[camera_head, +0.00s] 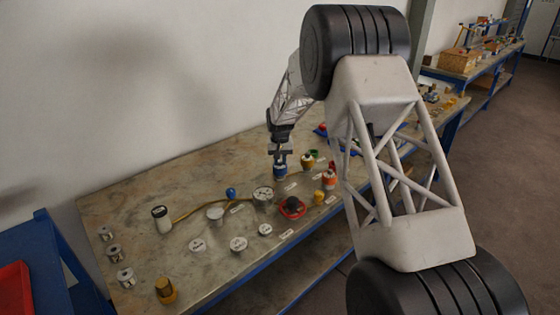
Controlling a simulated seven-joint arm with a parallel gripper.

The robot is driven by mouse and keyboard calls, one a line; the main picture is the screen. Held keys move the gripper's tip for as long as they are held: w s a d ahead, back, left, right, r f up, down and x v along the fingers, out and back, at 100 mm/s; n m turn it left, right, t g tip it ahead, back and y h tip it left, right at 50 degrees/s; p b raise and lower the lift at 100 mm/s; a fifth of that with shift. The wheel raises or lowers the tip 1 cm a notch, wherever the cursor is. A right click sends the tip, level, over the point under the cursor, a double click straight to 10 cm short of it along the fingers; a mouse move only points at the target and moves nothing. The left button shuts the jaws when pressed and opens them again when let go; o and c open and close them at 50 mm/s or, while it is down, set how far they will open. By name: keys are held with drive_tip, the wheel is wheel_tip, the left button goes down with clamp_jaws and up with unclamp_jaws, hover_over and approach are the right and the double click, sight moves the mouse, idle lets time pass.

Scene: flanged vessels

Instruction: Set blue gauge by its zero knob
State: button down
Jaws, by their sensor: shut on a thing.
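My gripper (280,153) points straight down over the back of the workbench. It is shut on a small blue piece (281,170) with a pale band, which stands at or just above the bench top. The piece is too small to tell whether it is the blue gauge or its zero knob. A round white-faced dial (263,194) sits just in front and to the left. A separate blue knob (231,192) stands further left. No needle reading can be made out.
Several flat white discs lie in front. A red tray (15,289) is at lower left.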

sight(280, 161)
drive_tip(key=c, duration=1)
unclamp_jaws()
drive_tip(key=shift+r, duration=0.1)
drive_tip(key=shift+r, duration=3.8)
